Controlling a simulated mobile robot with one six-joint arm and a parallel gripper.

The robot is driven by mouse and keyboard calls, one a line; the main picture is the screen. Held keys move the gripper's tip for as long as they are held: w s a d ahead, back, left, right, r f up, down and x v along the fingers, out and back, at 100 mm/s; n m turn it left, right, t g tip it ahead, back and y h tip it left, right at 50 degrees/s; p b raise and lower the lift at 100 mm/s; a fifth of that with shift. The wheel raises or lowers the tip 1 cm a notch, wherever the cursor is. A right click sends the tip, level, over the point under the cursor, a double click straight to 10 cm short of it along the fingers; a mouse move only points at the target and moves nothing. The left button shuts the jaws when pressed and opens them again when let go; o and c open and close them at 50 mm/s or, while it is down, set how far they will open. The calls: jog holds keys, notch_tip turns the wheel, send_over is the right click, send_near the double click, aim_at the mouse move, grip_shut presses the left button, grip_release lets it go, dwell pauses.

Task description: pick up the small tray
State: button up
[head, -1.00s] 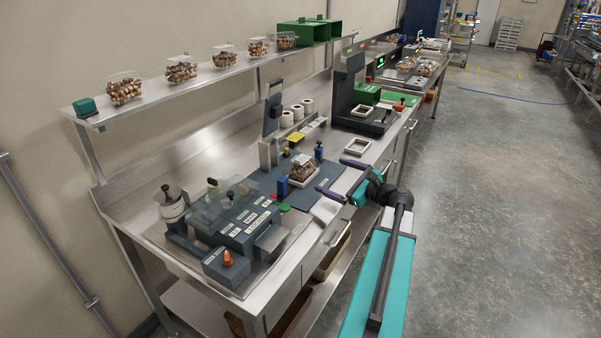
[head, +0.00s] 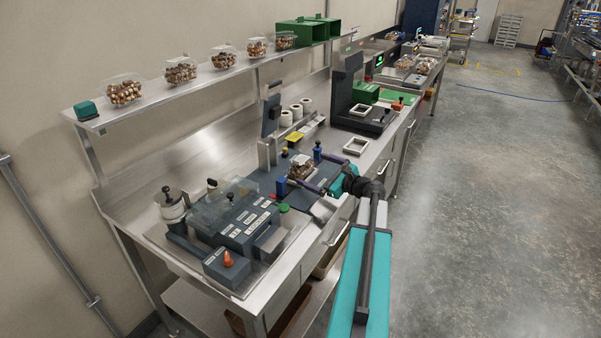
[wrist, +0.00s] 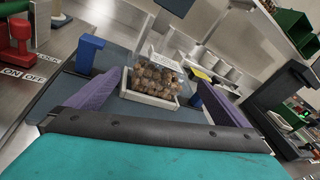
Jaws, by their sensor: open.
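A small clear clamshell tray (head: 300,170) filled with brown nuts sits in a pale square frame on the dark blue plate of the bench. In the wrist view the tray (wrist: 156,80) is straight ahead, and its clear lid stands tilted up behind the nuts. My gripper (wrist: 159,79) is open, with one purple finger on each side of the tray. In the head view my gripper (head: 307,170) reaches in from the aisle side at tray height. I cannot tell whether the fingers touch the tray.
Blue posts (wrist: 90,52) stand on both sides near the fingers. A dark machine with labelled buttons (head: 246,222) is at the left. A scale (head: 365,118) and an empty pale frame (head: 356,146) are beyond. More filled trays (head: 180,71) line the shelf above.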

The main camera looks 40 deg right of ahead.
aim_at(308, 168)
jog(key=shift+w+f+p, duration=0.25)
jog(key=shift+w+p, duration=0.35)
jog(key=shift+w, duration=0.7)
jog(key=shift+w+f+p, duration=0.25)
jog(key=shift+w+p, duration=0.3)
jog(key=shift+w, duration=0.7)
jog(key=c, duration=0.9)
jog(key=shift+c, duration=0.2)
